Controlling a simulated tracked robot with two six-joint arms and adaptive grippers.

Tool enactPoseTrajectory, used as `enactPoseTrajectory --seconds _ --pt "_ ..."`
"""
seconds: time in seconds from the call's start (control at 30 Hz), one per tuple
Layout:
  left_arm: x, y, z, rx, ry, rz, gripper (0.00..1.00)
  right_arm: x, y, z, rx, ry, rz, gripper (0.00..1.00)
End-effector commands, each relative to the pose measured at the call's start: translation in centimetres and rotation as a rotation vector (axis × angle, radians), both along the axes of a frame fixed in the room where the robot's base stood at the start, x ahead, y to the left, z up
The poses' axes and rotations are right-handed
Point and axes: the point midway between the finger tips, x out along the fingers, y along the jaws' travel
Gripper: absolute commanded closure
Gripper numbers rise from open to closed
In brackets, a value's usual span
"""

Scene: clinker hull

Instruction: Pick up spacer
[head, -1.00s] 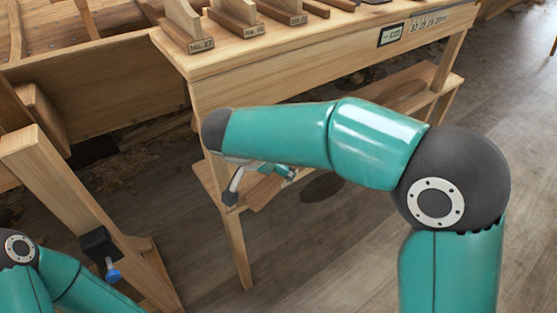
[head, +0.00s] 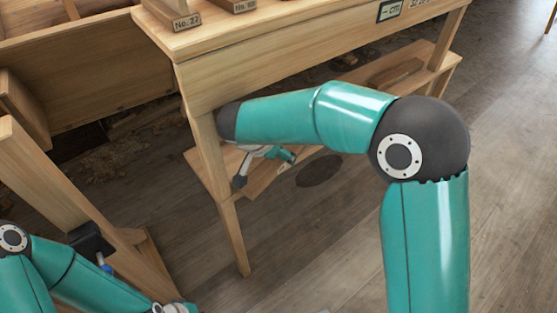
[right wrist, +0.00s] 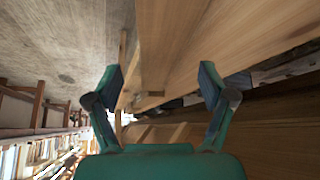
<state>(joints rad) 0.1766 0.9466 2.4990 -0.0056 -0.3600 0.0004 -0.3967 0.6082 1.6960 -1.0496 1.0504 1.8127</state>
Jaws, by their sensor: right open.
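I cannot make out a spacer for certain in either view. My right gripper (head: 263,168) is partly hidden beneath its forearm, beside the front leg of the workbench (head: 215,75) and below its top. In the right wrist view the right gripper (right wrist: 161,82) is open, with nothing between its fingers and long wooden boards beyond them. At the bottom edge of the head view the end of my left arm is cut off, and the jaws of the left gripper cannot be made out.
Wooden blocks with number labels (head: 187,22) stand on the bench top. A lower shelf (head: 265,180) runs under the bench. A slanted wooden post (head: 62,185) with a dark clamp (head: 90,240) stands at left, beside the wooden hull planks (head: 100,95). Floor at right is clear.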

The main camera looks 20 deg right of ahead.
Motion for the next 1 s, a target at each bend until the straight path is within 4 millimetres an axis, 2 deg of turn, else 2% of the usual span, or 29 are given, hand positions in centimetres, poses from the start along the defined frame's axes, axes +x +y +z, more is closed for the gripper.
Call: enactPoseTrajectory --seconds 0.1,0.2,0.5,0.9,1.0 --pt "0.0 0.0 -0.6 0.0 0.0 0.0 1.0 0.5 -0.8 -1.9 -0.001 0.003 -0.002 0.18" --pt "0.0 0.0 -0.7 0.0 0.0 0.0 1.0 1.0 -1.3 -2.9 0.0 0.002 -0.002 0.18" --pt "0.0 0.0 -0.7 0.0 0.0 0.0 1.0 1.2 -1.5 -3.2 0.0 0.0 -0.001 0.2" --pt "0.0 0.0 -0.7 0.0 0.0 0.0 1.0 1.2 -1.5 -3.2 0.0 0.0 -0.001 0.87" --pt "0.0 0.0 -0.7 0.0 0.0 0.0 1.0 1.2 -1.5 -3.1 0.0 -0.001 -0.001 1.0"
